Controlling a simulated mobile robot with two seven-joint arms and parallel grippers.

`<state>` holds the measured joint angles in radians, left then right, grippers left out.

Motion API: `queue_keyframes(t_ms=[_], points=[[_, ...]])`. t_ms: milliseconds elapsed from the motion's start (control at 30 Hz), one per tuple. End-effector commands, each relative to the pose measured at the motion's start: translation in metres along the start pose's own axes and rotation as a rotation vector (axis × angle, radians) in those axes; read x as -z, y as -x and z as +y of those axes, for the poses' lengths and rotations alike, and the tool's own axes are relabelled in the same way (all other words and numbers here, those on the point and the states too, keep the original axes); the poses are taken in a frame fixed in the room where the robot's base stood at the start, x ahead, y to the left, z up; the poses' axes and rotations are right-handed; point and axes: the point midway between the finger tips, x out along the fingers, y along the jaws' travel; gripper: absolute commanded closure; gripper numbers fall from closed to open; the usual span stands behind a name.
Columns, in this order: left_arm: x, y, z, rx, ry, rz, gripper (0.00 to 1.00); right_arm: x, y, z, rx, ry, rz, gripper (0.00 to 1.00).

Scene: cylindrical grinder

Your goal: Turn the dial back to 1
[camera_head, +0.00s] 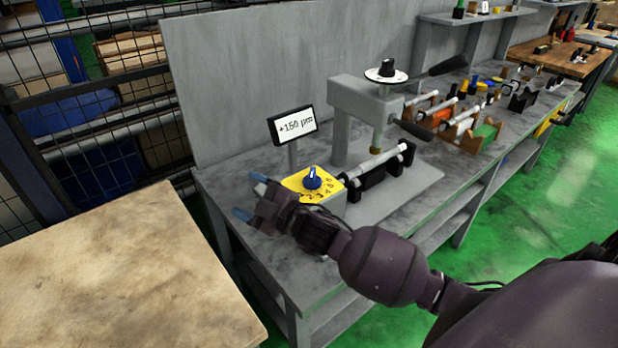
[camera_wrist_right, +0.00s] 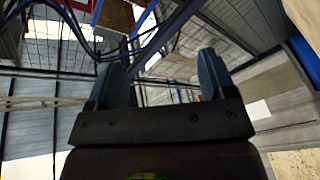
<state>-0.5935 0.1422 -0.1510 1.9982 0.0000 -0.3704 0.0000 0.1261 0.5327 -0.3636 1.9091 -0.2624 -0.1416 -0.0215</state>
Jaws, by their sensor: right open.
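In the right wrist view the gripper (camera_wrist_right: 164,75) is open and empty, facing the far wall and ceiling. My left gripper is not in view.
A grey press-like stand (camera_head: 366,110) with a white disc and black knob rises right of the dial. A black holder with a rod (camera_head: 380,170) lies before it. Wooden racks (camera_head: 463,128) stand farther right. A bare tabletop (camera_head: 110,270) is at lower left.

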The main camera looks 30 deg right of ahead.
Motion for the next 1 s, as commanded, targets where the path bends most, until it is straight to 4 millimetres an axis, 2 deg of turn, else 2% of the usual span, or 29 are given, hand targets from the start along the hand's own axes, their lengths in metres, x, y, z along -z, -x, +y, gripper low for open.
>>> queue_keyframes(t_ms=[33, 100, 300, 433, 567, 667, 767, 867, 1000], points=[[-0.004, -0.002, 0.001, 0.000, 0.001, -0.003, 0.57, 0.011, -0.014, 0.009, 0.006, 0.078, 0.060, 0.23], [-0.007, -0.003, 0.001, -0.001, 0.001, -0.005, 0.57, 0.027, -0.030, 0.020, 0.014, 0.188, 0.143, 0.23], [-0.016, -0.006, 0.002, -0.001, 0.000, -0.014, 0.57, 0.072, -0.064, 0.045, 0.051, 0.535, 0.388, 0.23], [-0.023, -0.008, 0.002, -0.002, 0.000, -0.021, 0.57, 0.093, -0.077, 0.055, 0.099, 0.788, 0.550, 0.23], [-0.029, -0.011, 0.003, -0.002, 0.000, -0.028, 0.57, 0.102, -0.083, 0.061, 0.184, 1.068, 0.713, 0.23], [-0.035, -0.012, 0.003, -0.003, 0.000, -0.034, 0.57, 0.096, -0.083, 0.067, 0.289, 1.300, 0.834, 0.23], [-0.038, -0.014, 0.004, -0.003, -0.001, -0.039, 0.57, 0.077, -0.077, 0.074, 0.442, 1.523, 0.943, 0.23], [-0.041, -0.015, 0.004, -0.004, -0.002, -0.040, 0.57, 0.050, -0.067, 0.085, 0.625, 1.708, 1.028, 0.23], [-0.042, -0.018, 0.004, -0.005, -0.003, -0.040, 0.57, 0.004, -0.045, 0.109, 0.930, 1.894, 1.113, 0.23]])
